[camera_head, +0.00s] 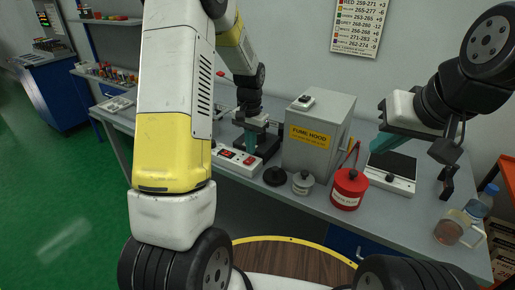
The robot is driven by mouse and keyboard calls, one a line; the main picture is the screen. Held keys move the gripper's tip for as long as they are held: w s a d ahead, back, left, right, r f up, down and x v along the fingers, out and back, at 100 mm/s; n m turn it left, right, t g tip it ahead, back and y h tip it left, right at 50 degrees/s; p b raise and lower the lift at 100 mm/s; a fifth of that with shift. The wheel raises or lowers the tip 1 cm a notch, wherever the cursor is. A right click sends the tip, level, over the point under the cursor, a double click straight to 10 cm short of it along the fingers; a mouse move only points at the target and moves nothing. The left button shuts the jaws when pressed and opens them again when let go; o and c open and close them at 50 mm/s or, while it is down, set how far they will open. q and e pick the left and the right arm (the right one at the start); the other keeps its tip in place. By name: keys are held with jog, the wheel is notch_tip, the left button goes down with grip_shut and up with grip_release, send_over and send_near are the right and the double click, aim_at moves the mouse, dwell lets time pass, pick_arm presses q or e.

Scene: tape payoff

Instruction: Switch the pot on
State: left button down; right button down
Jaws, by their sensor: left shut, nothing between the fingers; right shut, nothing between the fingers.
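A small silver-grey pot (302,184) with a dark knob stands on the bench in front of the fume hood. A white switch box (238,161) with red switches lies on the bench to its left; whether a switch is on cannot be told. My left gripper (250,144) points down just behind the switch box, its teal fingers shut and empty. I cannot tell whether they touch the box. My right gripper (380,143) is shut and empty, in the air right of the hood, above a white device with a dark top (392,172).
The grey fume hood (318,135) stands between my grippers. A black disc (275,177) and a red can (348,190) with a raised handle flank the pot. A beaker (452,229) and a bottle (480,204) stand at the bench's right end.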

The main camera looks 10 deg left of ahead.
aim_at(251, 158)
pick_arm(q)
jog(key=shift+r, duration=2.35)
jog(key=s+r+n+t+h, duration=0.1)
jog(key=s+r+n+t, duration=0.15)
jog(key=s+r, duration=0.9)
jog(key=s+d+r+t+h, duration=0.1)
jog(key=s+r, duration=0.5)
jog(key=s, duration=0.6)
jog(key=d+n+t, duration=0.1)
jog(key=t, duration=0.1)
jog(key=shift+s+t, duration=0.35)
jog(key=shift+d, duration=0.1)
